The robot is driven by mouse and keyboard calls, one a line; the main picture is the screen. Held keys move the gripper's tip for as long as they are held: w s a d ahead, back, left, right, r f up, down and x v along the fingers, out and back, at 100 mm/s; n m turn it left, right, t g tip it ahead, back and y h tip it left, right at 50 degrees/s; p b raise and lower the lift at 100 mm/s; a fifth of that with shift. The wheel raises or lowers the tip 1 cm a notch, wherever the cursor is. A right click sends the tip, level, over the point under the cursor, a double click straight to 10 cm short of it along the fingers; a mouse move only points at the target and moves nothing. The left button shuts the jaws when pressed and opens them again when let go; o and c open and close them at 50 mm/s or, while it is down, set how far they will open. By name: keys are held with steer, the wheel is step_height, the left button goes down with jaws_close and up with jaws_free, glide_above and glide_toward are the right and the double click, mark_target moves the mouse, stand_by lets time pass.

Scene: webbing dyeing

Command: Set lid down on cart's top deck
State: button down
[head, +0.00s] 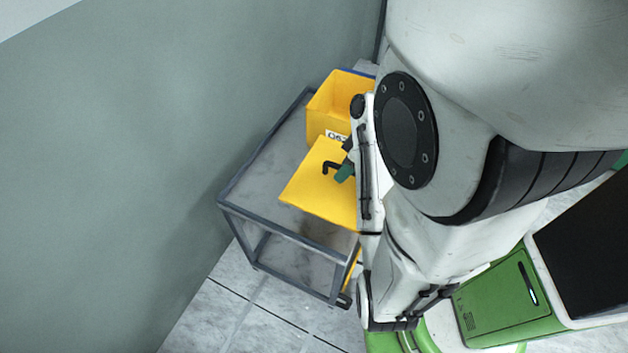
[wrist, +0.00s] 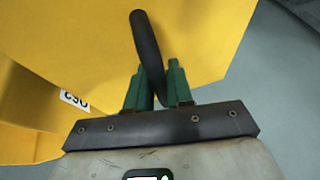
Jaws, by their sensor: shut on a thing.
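The yellow lid (head: 318,190) is a flat square plate with a black handle (head: 329,166). In the head view it appears over the cart's grey top deck (head: 262,172), in front of the yellow bin; I cannot tell whether it touches the deck. My gripper (head: 346,170) has green fingers and is shut on the handle. In the wrist view the green fingers (wrist: 158,88) close around the black handle (wrist: 147,45), with the lid (wrist: 205,30) filling the upper part. My arm hides the lid's right side and the cart's right part.
An open yellow bin (head: 325,105) with a white label stands at the back of the deck; it also shows in the wrist view (wrist: 25,105). A grey-green wall (head: 130,140) runs along the cart's left. Bare deck shows left of the lid.

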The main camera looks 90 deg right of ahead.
mark_target(329, 174)
steer(key=w, duration=0.1)
steer(key=w+d+f+b, duration=0.1)
steer(key=w+d+f, duration=0.1)
steer(key=shift+w+f+b, duration=0.15)
steer(key=shift+w+b, duration=0.15)
steer(key=w+f, duration=0.1)
steer(key=w+d+f, duration=0.1)
steer(key=f, duration=0.1)
steer(key=w+d+f, duration=0.1)
steer(key=shift+w+f, duration=0.2)
steer(key=shift+w, duration=0.15)
steer(key=shift+w+d+f, duration=0.2)
steer(key=shift+w+f, duration=0.1)
steer(key=shift+f, duration=0.1)
steer(key=shift+w+f+p, duration=0.15)
steer(key=shift+f+p, duration=0.15)
steer(key=shift+f, duration=1.4)
steer(key=shift+f, duration=0.15)
steer(key=c, duration=1)
jaws_free()
